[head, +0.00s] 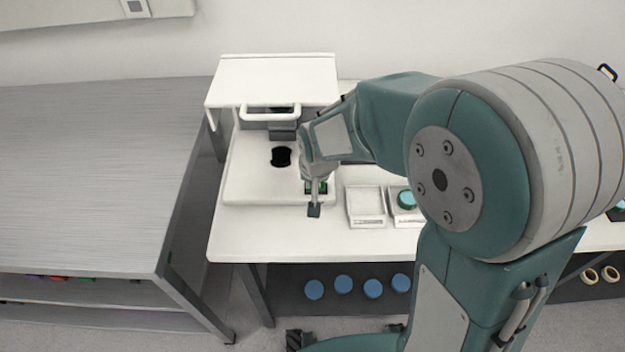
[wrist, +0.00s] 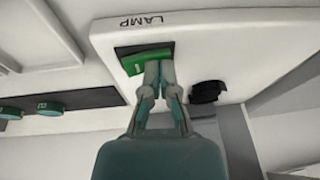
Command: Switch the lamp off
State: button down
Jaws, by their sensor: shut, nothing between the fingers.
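The lamp switch is a green rocker in a dark frame (wrist: 148,60), with the word LAMP (wrist: 141,21) printed beside it on the white instrument. In the head view, bits of the green switch (head: 323,188) show beside my fingers. My gripper (wrist: 160,64) is shut and empty. Its fingertips are over or at one end of the green rocker and hide part of it. I cannot tell whether they touch it. In the head view my gripper (head: 315,198) is at the front right of the white instrument (head: 250,180).
A round black part (head: 281,157) is on the instrument, below a white handle (head: 270,115). Small white trays (head: 366,205) stand to the right, one with a teal disc (head: 406,200). Blue discs (head: 343,284) lie on the lower shelf. A grey bench (head: 90,170) is at left.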

aim_at(319, 186)
jog(key=shift+d, duration=0.2)
jog(key=shift+d+r, duration=0.15)
jog(key=shift+d, duration=0.5)
jog(key=shift+r, duration=0.1)
notch_tip(319, 186, up, 4)
jog(key=shift+w, duration=0.1)
jog(key=a+v, duration=0.2)
jog(key=v, duration=0.7)
jog(key=shift+s+r, duration=0.25)
jog(key=shift+r, duration=0.1)
jog(key=s+d+r+t, duration=0.1)
jog(key=s+d, duration=0.5)
jog(key=s, duration=0.2)
jog(key=s+d+r+t+h, duration=0.1)
jog(key=s+d+r, duration=0.1)
jog(key=s+d, duration=0.4)
jog(key=s, duration=0.3)
jog(key=shift+d, duration=0.4)
